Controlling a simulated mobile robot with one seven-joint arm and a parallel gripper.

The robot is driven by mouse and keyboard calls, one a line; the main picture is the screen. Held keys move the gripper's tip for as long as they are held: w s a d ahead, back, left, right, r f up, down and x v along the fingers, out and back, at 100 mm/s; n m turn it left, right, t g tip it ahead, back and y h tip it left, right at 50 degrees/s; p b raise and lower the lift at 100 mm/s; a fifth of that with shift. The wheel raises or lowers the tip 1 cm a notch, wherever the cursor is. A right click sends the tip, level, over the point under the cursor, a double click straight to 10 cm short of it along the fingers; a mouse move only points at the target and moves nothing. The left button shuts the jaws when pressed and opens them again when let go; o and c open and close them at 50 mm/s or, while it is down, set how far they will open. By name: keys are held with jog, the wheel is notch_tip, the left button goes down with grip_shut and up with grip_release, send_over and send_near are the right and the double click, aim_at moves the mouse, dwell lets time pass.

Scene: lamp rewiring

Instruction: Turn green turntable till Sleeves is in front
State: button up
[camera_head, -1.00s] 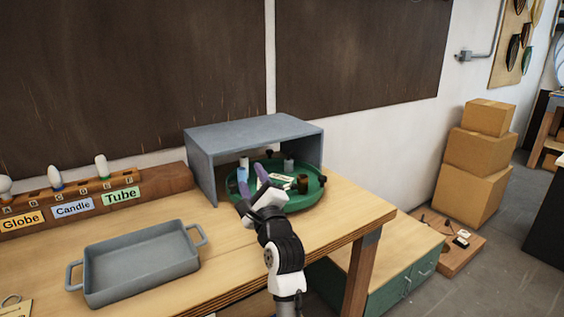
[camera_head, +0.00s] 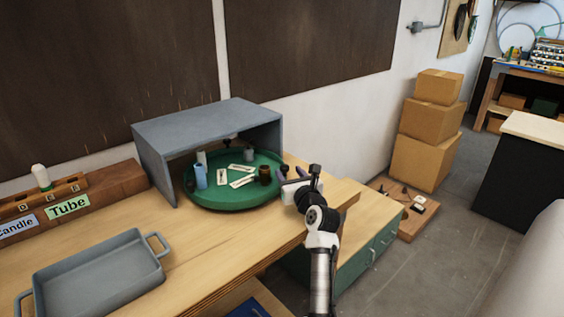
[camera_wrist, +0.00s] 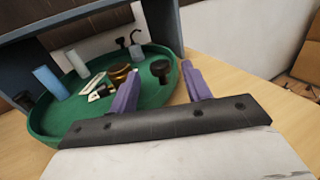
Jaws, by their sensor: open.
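The green turntable (camera_head: 235,202) is a round rimmed tray, partly under a grey shelf. It carries a light blue cylinder (camera_head: 200,176), a white cylinder (camera_head: 202,158), a grey cylinder (camera_head: 249,155), a brown jar (camera_head: 265,174) and white label cards (camera_head: 242,182) too small to read. Black knobs show at its edge, one (camera_wrist: 161,69) near my fingers. My gripper (camera_head: 290,172) is open at the turntable's right side. In the wrist view, its purple fingers (camera_wrist: 158,84) lie on either side of the rim; contact cannot be told. I cannot tell which section is Sleeves.
The grey shelf (camera_head: 205,120) roofs the turntable's back and has side walls. A grey tray (camera_head: 95,275) stands at the bench's left front, below a wooden rack with a Tube label (camera_head: 67,207). Cardboard boxes (camera_head: 425,130) stand on the right.

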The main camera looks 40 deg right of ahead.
jog(key=x, duration=0.6)
jog(key=shift+w+p, duration=0.2)
jog(key=shift+p, duration=0.1)
grip_shut()
